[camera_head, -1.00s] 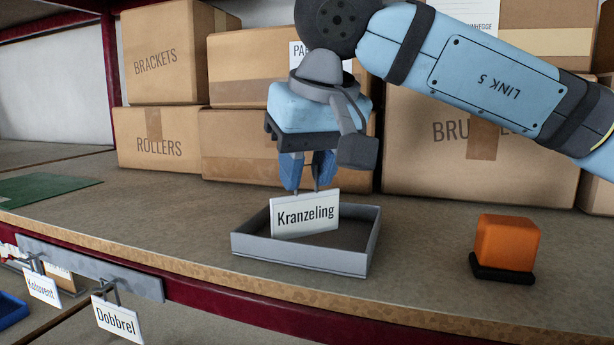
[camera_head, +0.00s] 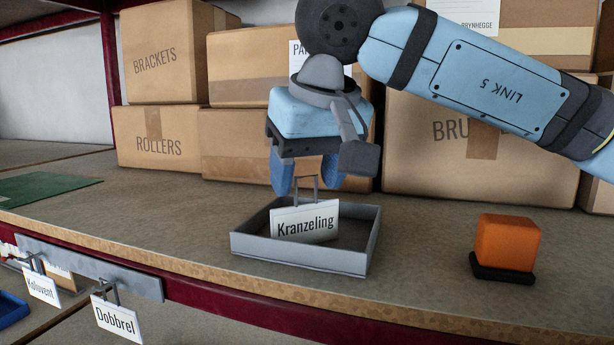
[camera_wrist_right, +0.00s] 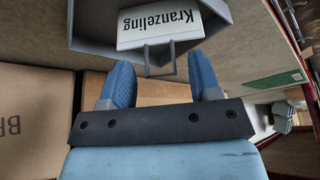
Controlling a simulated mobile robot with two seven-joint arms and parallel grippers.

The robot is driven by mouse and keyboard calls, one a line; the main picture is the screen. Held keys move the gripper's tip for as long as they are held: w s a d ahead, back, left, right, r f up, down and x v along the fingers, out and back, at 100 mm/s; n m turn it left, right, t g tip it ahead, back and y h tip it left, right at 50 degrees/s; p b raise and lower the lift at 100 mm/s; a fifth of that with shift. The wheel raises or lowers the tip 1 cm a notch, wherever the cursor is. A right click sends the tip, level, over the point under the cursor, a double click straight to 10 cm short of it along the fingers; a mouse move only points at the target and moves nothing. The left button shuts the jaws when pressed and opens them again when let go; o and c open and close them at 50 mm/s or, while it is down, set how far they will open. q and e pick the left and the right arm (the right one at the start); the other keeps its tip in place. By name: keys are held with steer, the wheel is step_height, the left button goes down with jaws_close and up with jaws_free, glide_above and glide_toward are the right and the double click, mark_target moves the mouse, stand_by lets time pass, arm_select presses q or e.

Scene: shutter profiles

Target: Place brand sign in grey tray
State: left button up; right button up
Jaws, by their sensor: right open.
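The white brand sign (camera_head: 305,221) reading "Kranzeling" stands nearly upright inside the grey tray (camera_head: 298,257), its thin metal hooks pointing up. In the right wrist view the sign (camera_wrist_right: 160,25) lies beyond the fingertips, with its hooks between them. The tray (camera_wrist_right: 92,47) shows around it there. My right gripper (camera_head: 302,192) is directly above the sign with its fingers spread apart. In the right wrist view the fingers (camera_wrist_right: 163,80) are clear of the hooks on both sides. My left gripper is not in view.
An orange block on a black base (camera_head: 506,246) stands to the right of the tray. Cardboard boxes (camera_head: 290,135) line the back of the shelf. Signs reading "Dobbrel" (camera_head: 118,320) and "Koluvent" (camera_head: 42,287) hang from a rail at the front left. A green sheet (camera_head: 45,188) lies at left.

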steer(key=v, duration=1.1)
steer(key=shift+r, duration=0.2)
steer(key=shift+s, duration=0.15)
